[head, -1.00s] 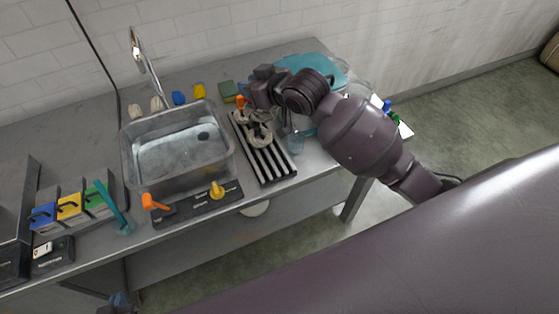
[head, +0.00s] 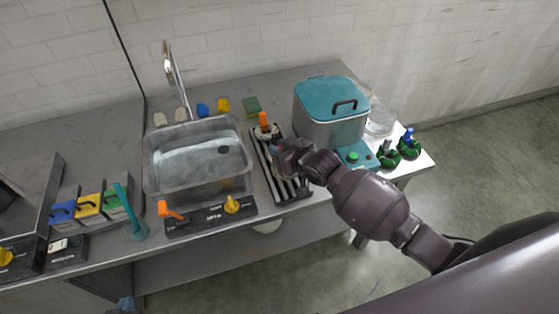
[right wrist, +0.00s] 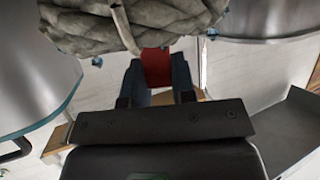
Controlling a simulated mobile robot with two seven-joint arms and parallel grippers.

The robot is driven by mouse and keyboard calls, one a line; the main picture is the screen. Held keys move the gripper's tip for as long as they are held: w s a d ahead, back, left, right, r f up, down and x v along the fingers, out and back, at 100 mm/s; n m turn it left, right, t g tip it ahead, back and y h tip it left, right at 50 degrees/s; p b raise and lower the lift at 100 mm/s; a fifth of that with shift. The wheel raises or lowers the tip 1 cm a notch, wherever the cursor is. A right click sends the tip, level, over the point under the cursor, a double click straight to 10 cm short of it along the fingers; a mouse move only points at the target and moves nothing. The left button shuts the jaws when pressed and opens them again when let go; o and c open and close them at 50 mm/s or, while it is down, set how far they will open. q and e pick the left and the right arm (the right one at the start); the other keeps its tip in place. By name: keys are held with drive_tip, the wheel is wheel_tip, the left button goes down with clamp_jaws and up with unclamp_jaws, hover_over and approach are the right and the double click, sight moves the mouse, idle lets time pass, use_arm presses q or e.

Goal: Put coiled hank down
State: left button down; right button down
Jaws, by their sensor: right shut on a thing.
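My right gripper (head: 281,150) is low over the black slatted rack (head: 291,190) to the right of the sink. In the right wrist view its fingers (right wrist: 158,80) are shut on the red band of a coiled hank. The grey-green coiled hank (right wrist: 135,25) fills the top of that view, its far part cut off. In the head view the gripper mostly hides it, and I cannot tell if it touches the rack. A pale coil (head: 267,132) with an orange tag is at the rack's far end. My left gripper (head: 124,304) barely shows at the bottom edge.
A metal sink (head: 198,165) is left of the rack. A grey pot with a teal lid (head: 331,95) stands behind and right. Dark green hanks (head: 409,149) with tags lie at the table's right end. A control strip (head: 208,217) runs along the front.

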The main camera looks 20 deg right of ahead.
drive_tip(key=shift+f, duration=2.55)
drive_tip(key=shift+f, duration=0.1)
drive_tip(key=c, duration=0.9)
unclamp_jaws()
drive_tip(key=shift+c, duration=0.2)
drive_tip(key=shift+s+r, duration=0.1)
drive_tip(key=shift+r, duration=0.1)
drive_tip(key=v, duration=1.2)
drive_tip(key=s+d+f+m+h, duration=0.2)
drive_tip(key=s+d+f, duration=0.1)
drive_tip(key=s, duration=0.5)
drive_tip(key=s+d+f+m+h, duration=0.2)
drive_tip(key=s+f, duration=0.4)
drive_tip(key=s, duration=0.3)
drive_tip(key=shift+s+d+g+h, duration=0.2)
drive_tip(key=shift+d+g+h, duration=0.1)
drive_tip(key=shift+d+h, duration=0.65)
